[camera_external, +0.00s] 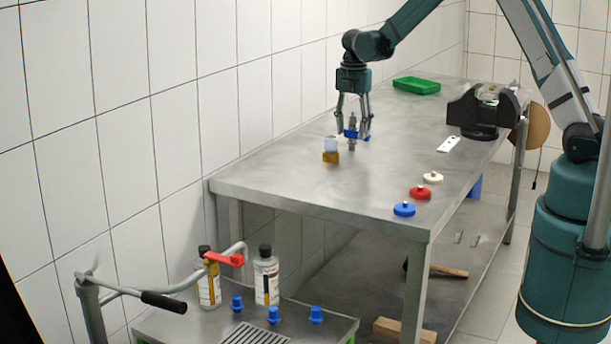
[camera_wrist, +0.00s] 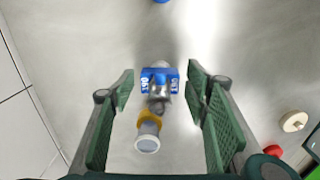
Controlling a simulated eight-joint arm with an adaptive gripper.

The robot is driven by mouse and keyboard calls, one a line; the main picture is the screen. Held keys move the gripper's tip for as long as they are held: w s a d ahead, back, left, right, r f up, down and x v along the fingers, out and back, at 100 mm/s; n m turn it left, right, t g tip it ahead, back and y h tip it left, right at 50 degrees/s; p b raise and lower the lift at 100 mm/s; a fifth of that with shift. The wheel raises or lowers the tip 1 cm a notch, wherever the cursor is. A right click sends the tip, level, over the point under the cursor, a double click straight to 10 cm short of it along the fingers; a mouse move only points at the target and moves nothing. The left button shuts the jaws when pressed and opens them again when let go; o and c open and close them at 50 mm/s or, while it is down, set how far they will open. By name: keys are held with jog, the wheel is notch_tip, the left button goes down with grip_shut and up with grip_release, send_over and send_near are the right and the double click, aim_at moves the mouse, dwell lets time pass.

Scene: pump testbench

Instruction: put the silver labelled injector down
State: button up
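The silver labelled injector (camera_external: 352,143) is upright, with a metal body and a blue block bearing white lettering; it also shows in the wrist view (camera_wrist: 158,95). My gripper (camera_external: 353,134) points down with its fingers on either side of the injector. In the wrist view my gripper (camera_wrist: 160,84) shows a narrow gap between each green finger pad and the blue block, so it looks open around the injector. The injector's lower end is at or very near the table top; contact is hard to tell.
A pale-topped part with a yellow base (camera_external: 331,148) stands close beside the injector on the metal table (camera_external: 290,190). A green tray (camera_external: 416,85) and a black vise (camera_external: 482,112) are farther back. White, red (camera_external: 420,193) and blue knobs line the right edge. The table's near left is clear.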

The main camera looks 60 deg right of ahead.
jog(key=shift+r, duration=0.15)
notch_tip(320, 180, up, 12)
jog(key=shift+r, duration=0.1)
dwell(0.8)
dwell(0.6)
